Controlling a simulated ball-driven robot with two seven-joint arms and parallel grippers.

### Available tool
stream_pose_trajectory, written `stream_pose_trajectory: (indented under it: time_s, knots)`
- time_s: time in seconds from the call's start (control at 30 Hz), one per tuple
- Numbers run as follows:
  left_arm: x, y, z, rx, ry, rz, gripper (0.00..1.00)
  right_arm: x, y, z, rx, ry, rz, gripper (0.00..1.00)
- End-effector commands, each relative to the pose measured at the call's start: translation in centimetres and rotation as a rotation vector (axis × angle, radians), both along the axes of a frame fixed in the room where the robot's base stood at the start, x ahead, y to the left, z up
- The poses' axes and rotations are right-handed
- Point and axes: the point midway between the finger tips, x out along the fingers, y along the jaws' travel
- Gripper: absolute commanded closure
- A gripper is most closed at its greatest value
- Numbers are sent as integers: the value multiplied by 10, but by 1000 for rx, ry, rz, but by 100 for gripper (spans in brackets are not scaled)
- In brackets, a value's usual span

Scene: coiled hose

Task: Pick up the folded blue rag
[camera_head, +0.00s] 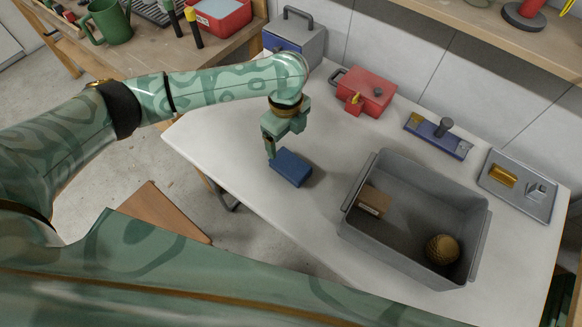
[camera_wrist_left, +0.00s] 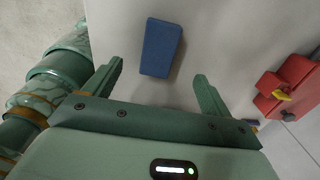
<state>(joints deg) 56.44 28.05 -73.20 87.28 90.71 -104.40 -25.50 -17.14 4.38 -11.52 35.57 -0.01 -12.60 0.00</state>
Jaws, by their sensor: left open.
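The folded blue rag (camera_head: 291,168) lies flat on the white table, near its left edge in the head view. It is a small dark blue block-like bundle. My left gripper (camera_head: 270,147) is just above and behind it, pointing down. In the left wrist view, the rag (camera_wrist_left: 161,47) lies ahead of the open fingers of my left gripper (camera_wrist_left: 158,82), between their lines and apart from both. Nothing is held. My right gripper does not show.
A grey bin (camera_head: 352,220) holds a brown box (camera_head: 373,201) and a ball (camera_head: 442,249). A red box (camera_head: 366,91), a blue tool (camera_head: 437,136) and a metal tray (camera_head: 541,204) stand along the back. The table (camera_head: 300,228) is clear between rag and bin.

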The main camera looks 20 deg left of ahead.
Motion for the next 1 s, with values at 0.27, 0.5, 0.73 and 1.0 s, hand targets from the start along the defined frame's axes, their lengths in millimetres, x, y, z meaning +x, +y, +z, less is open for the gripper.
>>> stream_pose_trajectory:
  time_s: [0.27,0.5,0.73,1.0]
  knots:
    - [0,0,-53,-1,-1,2,16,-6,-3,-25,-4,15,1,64]
    - [-1,-2,-72,-2,0,1,16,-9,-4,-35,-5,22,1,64]
    - [-3,-3,-108,-2,0,1,16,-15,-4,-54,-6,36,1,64]
    - [-2,-3,-106,-2,-4,0,28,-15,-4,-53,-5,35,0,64]
